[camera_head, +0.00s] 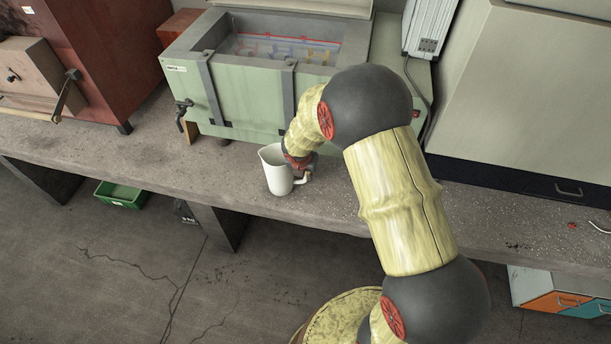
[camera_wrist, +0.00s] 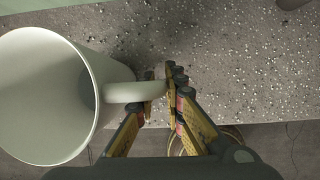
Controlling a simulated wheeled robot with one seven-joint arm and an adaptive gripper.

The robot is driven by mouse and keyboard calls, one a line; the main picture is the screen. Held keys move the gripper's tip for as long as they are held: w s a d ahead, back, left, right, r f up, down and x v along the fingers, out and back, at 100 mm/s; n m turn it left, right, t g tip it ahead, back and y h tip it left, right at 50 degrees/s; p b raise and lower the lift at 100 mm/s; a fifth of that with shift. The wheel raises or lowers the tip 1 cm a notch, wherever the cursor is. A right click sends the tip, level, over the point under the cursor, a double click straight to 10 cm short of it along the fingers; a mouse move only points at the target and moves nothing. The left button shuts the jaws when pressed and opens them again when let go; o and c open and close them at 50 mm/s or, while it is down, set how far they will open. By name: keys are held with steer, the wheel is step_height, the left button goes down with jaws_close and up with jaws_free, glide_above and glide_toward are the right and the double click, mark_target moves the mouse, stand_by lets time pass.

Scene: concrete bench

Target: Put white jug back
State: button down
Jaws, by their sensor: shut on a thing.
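The white jug (camera_head: 277,172) stands upright at the front edge of the concrete bench, its spout to the left and its handle to the right. My gripper (camera_head: 304,171) is at the jug's right side, at the handle. In the wrist view the jug (camera_wrist: 92,90) fills the left side, with its open rim towards the camera. There my gripper (camera_wrist: 160,98) is shut on the end of the handle. The inside of the jug looks empty. In the head view my arm hides part of the handle and the fingertips.
A green tank (camera_head: 235,95) with an open top stands behind the jug. A red-brown cabinet (camera_head: 95,50) is at the left and a large grey case (camera_head: 530,85) at the right. The bench (camera_head: 150,150) is clear left of the jug. A green crate (camera_head: 121,194) lies on the floor below.

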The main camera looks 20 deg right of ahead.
steer(key=shift+w+f, duration=0.1)
steer(key=shift+f, duration=0.05)
steer(key=shift+f, duration=0.1)
steer(key=c, duration=2)
jaws_free()
steer(key=shift+o, duration=0.6)
